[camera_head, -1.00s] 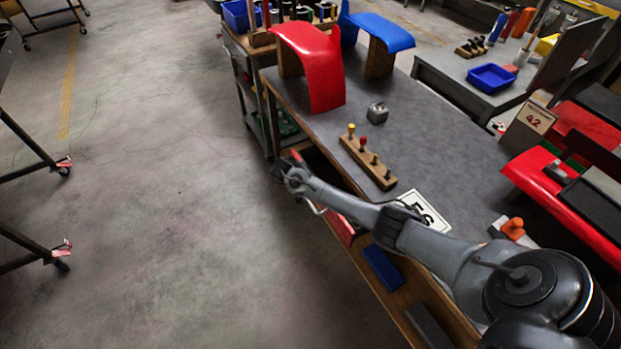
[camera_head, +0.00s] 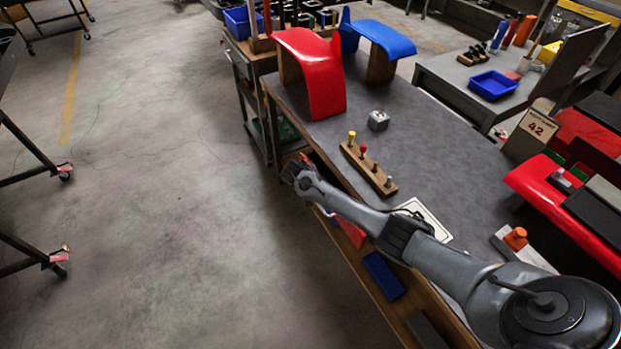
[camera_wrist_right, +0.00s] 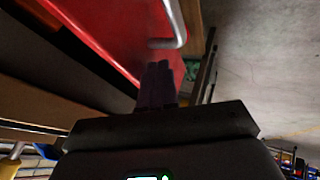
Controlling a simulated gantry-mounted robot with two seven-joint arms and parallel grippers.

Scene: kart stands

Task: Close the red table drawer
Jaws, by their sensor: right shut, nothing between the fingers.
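The red drawer (camera_head: 349,232) is under the near long edge of the grey-topped table (camera_head: 440,190), partly hidden behind my right arm. In the right wrist view its red front (camera_wrist_right: 105,28) fills the upper left, with a bent metal handle (camera_wrist_right: 178,22). How far the drawer stands out is hard to tell. My right gripper (camera_head: 288,172) is at the drawer's far end, on the floor side. In the wrist view its fingers (camera_wrist_right: 157,70) are shut and empty, pointing at the red front just beside the handle; contact is unclear. My left gripper is out of view.
A wooden peg block (camera_head: 368,170), a small grey block (camera_head: 378,120) and red (camera_head: 312,70) and blue (camera_head: 385,38) curved panels stand on the table. The floor to the left is open.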

